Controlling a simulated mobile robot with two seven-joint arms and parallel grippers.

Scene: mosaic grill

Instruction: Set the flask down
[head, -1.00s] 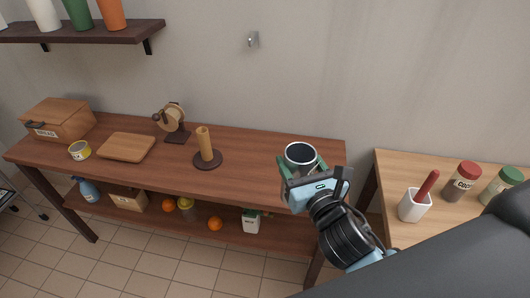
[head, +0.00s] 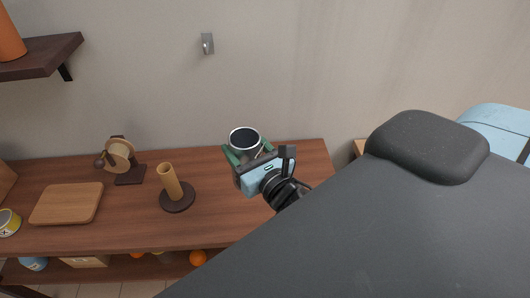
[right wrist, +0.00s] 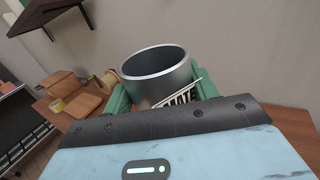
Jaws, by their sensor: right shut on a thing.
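The flask (head: 245,137) is a metal cylinder with an open dark top, upright, above the right end of the wooden table (head: 225,205). It also shows in the right wrist view (right wrist: 157,75), with part of a white label with dark letters. My right gripper (head: 248,158) is shut on the flask, with green fingers on both sides of it. Its lower part is hidden behind the gripper, so I cannot tell whether it touches the tabletop. My left gripper is out of view.
A wooden peg on a round dark base (head: 178,197) stands left of the gripper. My own dark arm covers the lower right.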

